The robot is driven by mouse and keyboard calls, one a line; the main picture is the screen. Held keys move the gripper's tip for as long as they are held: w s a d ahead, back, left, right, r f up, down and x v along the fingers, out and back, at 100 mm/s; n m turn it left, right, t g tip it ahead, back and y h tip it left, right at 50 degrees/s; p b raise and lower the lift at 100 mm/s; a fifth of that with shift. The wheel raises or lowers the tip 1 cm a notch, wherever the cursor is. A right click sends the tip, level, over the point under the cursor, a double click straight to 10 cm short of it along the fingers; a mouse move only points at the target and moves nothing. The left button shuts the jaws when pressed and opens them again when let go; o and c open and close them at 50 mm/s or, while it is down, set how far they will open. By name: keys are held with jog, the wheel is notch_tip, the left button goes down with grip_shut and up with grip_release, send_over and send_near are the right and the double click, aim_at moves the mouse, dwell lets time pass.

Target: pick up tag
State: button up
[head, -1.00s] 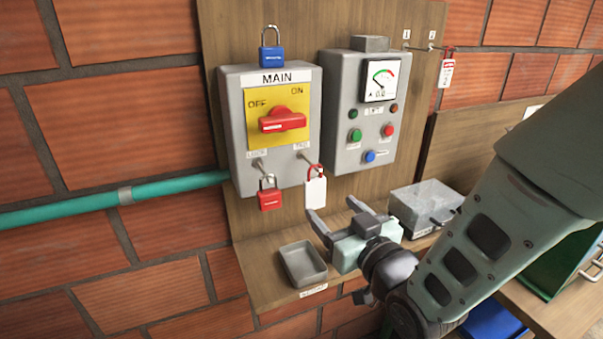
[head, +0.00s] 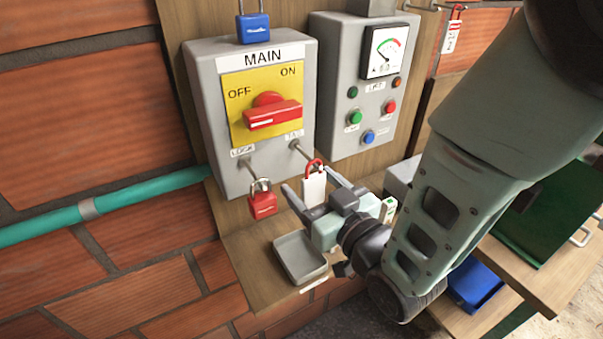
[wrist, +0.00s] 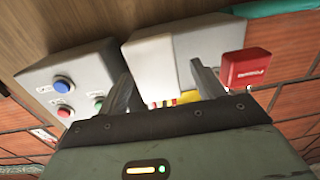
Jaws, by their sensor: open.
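The white tag (head: 313,190) with a red loop at its top hangs from the right-hand peg, labelled TAG, under the MAIN switch box. My gripper (head: 309,177) is open, with one finger on each side of the tag in the head view. In the wrist view, a pale flat face that looks like the tag (wrist: 150,72) shows between the open fingers. I cannot tell whether either finger touches it. A second white tag (head: 451,38) with a red top hangs from a hook at the upper right.
A red padlock (head: 263,204) hangs from the left peg, close to my left finger. The MAIN box (head: 222,150) is just behind the tag. A grey tray (head: 278,247) sits below on the wooden shelf.

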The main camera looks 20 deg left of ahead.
jog(key=c, duration=1.1)
